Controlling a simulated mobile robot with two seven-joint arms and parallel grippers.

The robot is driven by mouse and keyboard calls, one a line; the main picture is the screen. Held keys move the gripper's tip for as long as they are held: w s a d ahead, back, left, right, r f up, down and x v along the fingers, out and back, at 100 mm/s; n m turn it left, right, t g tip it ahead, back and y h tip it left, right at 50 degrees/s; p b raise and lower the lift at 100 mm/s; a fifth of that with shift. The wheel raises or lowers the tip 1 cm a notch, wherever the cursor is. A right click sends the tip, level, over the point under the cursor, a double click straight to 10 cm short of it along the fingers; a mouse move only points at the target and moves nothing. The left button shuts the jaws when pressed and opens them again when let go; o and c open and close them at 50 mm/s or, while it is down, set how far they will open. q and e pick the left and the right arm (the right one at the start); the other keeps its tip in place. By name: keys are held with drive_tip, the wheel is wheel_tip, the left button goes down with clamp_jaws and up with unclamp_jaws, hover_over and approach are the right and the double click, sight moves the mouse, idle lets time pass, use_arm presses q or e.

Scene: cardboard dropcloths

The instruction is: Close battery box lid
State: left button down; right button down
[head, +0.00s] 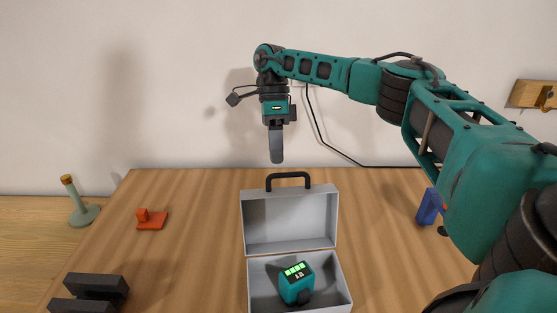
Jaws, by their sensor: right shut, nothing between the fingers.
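The grey battery box (255,286) stands on the wooden table near the front middle. Its lid (290,220) is open and raised at the back, with a black handle (288,176) on its top edge. A teal and black battery (296,285) with lit green bars sits inside the box. My right gripper (276,158) points down above and behind the lid, a little left of the handle in the picture. It is shut, empty and apart from the box. My left gripper is not in view.
A red block (150,219) and a grey-green stand (80,205) are at the left. Black blocks (92,290) lie at the front left. A blue object (429,207) is at the right, near my right arm. The table beside the box is clear.

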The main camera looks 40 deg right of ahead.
drive_tip(key=shift+s+a+r+p, duration=0.1)
drive_tip(key=shift+s+a+p, duration=0.05)
drive_tip(key=shift+s+a, duration=0.6)
drive_tip(key=shift+s+a+r+p, duration=0.15)
drive_tip(key=shift+s+a, duration=0.25)
drive_tip(key=shift+s, duration=0.5)
